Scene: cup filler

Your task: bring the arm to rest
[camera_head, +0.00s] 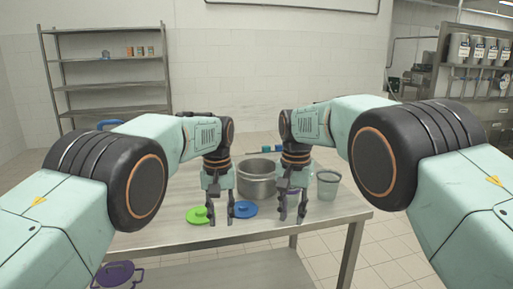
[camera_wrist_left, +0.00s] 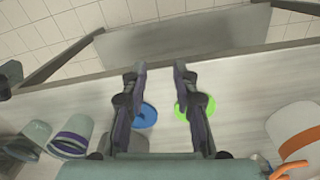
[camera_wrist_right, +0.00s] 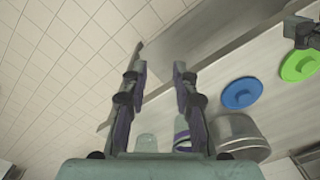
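My left gripper (camera_head: 221,220) hangs pointing down over the front of the steel table, between the green lid (camera_head: 198,215) and the blue lid (camera_head: 244,209) in the head view. Its fingers are apart with nothing between them, as the left wrist view (camera_wrist_left: 160,68) also shows. My right gripper (camera_head: 292,218) hangs pointing down near the table's front edge, right of the blue lid. Its fingers are apart and empty in the right wrist view (camera_wrist_right: 160,66). Both arms reach forward, bent at the elbows.
A steel pot (camera_head: 257,180) stands behind and between the grippers. A grey cup (camera_head: 327,186) stands to the right. A purple-banded cup (camera_wrist_left: 72,137) is partly hidden behind the right gripper in the head view. A purple pot (camera_head: 118,274) is low at the left. Shelves (camera_head: 105,88) stand behind.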

